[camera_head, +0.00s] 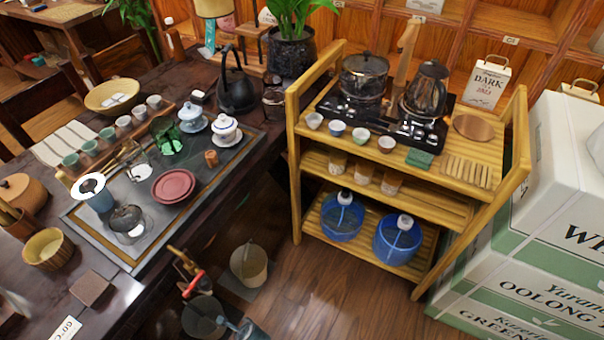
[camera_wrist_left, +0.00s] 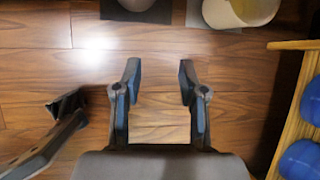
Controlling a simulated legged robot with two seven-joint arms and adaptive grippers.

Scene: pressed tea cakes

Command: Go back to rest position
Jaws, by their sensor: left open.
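In the left wrist view my left gripper (camera_wrist_left: 157,85) is open. Its two dark, blue-sided fingers stand apart, with only brown plank floor seen between them. Nothing is held. The fingers point toward two pale buckets at the top of that view, one cut off by the edge (camera_wrist_left: 240,8). In the head view I cannot make out the left gripper for certain; a small grey-blue part (camera_head: 247,328) at the bottom edge may be mine. My right gripper is not seen for certain in either view.
A dark tea table (camera_head: 92,258) with cups, pots and a tray fills the left. White-green cartons (camera_head: 560,190) stand at right. A pale bucket (camera_head: 250,264) sits on the floor. Floor (camera_head: 330,290) before the cart is clear.

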